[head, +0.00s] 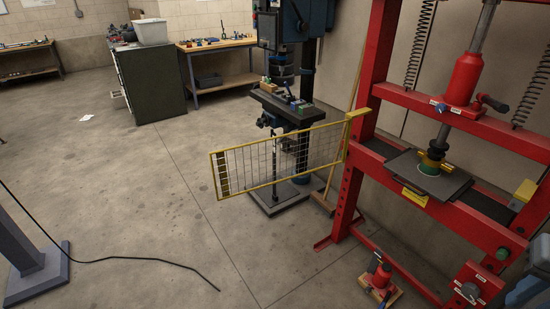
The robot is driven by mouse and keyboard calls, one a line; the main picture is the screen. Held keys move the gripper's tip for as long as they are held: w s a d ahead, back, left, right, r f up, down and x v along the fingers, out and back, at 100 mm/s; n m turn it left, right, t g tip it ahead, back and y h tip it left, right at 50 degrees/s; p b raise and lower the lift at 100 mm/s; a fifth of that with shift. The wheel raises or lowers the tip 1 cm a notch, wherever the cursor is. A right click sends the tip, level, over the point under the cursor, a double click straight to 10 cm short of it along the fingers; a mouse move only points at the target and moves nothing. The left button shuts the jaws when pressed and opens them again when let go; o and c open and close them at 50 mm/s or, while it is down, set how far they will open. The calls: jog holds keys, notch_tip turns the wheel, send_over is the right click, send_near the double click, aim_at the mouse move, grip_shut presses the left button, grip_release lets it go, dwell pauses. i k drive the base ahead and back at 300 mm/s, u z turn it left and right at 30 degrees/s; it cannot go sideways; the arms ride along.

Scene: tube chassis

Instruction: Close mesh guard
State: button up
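The mesh guard (265,161) is a yellow-framed wire panel in the head view. Its right end meets a yellow bracket on the left upright of the red press (372,70). The guard stands swung out to the left, away from the front of the press, so the press opening is uncovered. A striped yellow and dark plate is at its free left end.
A blue drill press (292,30) stands behind the guard. A small red jack (380,279) sits on the floor by the press foot. A black cable (130,258) crosses the floor at left. A dark cabinet (150,82) and workbenches line the back. The middle floor is clear.

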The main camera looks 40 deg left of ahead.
aim_at(220, 157)
jog(key=u, duration=2.3)
jog(key=i, duration=3)
jog(key=z, duration=2.9)
